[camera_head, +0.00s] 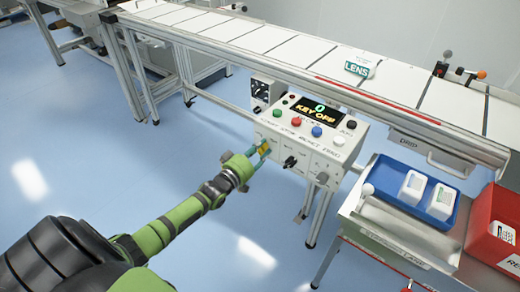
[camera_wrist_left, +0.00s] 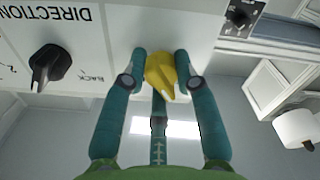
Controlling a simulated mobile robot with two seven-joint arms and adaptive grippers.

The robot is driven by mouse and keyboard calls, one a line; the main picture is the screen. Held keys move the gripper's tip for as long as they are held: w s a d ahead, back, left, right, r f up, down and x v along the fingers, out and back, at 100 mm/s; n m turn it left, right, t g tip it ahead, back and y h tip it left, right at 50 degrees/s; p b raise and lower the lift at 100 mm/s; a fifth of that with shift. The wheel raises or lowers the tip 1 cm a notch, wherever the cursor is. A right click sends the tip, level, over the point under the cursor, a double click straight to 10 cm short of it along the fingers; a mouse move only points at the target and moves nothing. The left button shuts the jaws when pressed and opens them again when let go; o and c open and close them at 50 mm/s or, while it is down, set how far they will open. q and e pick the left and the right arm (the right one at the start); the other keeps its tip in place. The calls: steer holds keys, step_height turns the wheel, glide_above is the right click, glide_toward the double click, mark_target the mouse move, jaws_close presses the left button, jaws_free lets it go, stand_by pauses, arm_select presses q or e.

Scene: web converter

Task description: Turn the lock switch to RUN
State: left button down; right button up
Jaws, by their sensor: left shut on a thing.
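The control box (camera_head: 305,133) hangs at the near side of the conveyor, and its display (camera_head: 316,111) reads "0 KEY OFF". The lock switch (camera_wrist_left: 164,76) is a yellow key-like knob at the left part of the box front. My left gripper (camera_head: 262,151) reaches the box from the lower left and is shut on the lock switch, with one teal finger on each side in the left wrist view (camera_wrist_left: 164,80). The labels around the lock switch are not readable. My right gripper is not in view.
A black direction knob (camera_wrist_left: 50,68) sits beside the lock switch. Coloured buttons (camera_head: 316,131) line the box top. A blue tray (camera_head: 380,180) with white bottles and a red bin (camera_head: 480,215) stand at the right. The conveyor (camera_head: 270,40) runs behind. The floor at left is clear.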

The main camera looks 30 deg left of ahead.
arm_select(q)
steer(key=m, duration=0.4)
steer(key=shift+s+f+m, duration=0.1)
steer(key=shift+f+m, duration=0.15)
steer(key=shift+m, duration=0.05)
steer(key=m, duration=0.3)
steer(key=shift+m+p, duration=0.35)
steer(key=shift+m, duration=0.05)
steer(key=m, duration=0.4)
steer(key=shift+f, duration=0.1)
steer(key=shift+a+m, duration=0.15)
steer(key=shift+m, duration=1.45)
steer(key=c, duration=1)
jaws_free()
steer(key=shift+a, duration=0.1)
steer(key=shift+r, duration=0.2)
